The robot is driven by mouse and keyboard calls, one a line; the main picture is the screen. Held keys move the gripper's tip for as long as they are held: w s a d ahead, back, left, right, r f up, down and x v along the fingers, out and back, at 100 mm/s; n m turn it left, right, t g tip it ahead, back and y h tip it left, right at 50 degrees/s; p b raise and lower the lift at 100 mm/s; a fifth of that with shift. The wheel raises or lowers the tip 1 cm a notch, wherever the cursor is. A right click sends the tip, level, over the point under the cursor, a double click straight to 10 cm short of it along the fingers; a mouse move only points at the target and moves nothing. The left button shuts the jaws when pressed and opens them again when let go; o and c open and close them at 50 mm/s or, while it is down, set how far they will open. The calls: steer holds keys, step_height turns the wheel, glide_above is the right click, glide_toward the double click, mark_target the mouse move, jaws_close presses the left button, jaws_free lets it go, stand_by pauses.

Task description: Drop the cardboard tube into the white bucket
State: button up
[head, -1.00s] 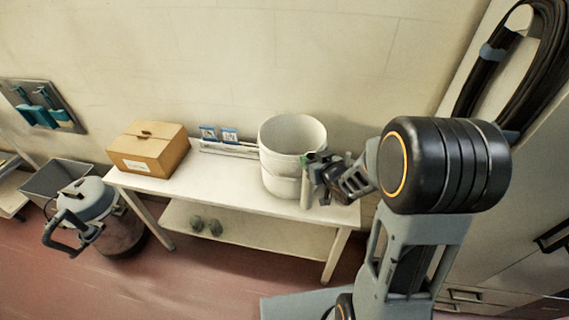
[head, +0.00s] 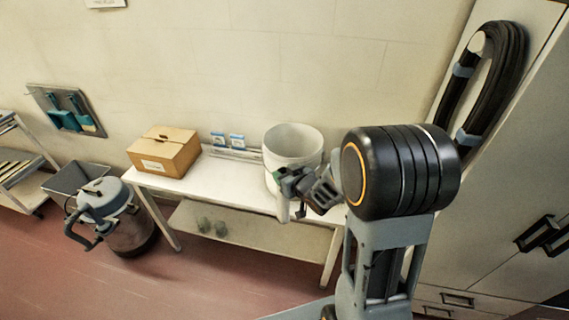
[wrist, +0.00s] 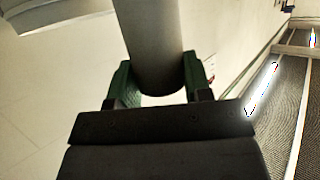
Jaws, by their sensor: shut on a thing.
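The white bucket (head: 293,147) stands upright on the right part of the white table, with its open top showing. My gripper (head: 285,180) is in front of the bucket's lower right side in the head view, below its rim. In the wrist view its green fingers (wrist: 158,84) are shut on the pale cardboard tube (wrist: 150,40), one on each side. The tube's lower end (head: 283,210) hangs below the fingers in the head view. It is outside the bucket; I cannot tell whether it touches it. A pale curved edge at the wrist view's top left may be the bucket.
The white table (head: 225,180) stands against the wall. A grey-lidded canister (head: 115,210) stands on the floor left. A hose coil (head: 495,80) hangs right.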

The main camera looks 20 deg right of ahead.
steer(key=w+d+r+n+y, duration=0.1)
steer(key=w+d+r, duration=0.2)
steer(key=r, duration=0.3)
steer(key=w+d+r+n+g+y, duration=0.1)
steer(key=w+d+r+y, duration=0.1)
steer(key=d+r, duration=0.3)
steer(key=w+d+r+n+g+y, duration=0.1)
steer(key=w+d+r, duration=0.3)
steer(key=r, duration=0.4)
steer(key=shift+d+r+n+y, duration=0.25)
steer(key=shift+d+n+y, duration=0.05)
steer(key=shift+d+n, duration=0.3)
steer(key=shift+a, duration=0.1)
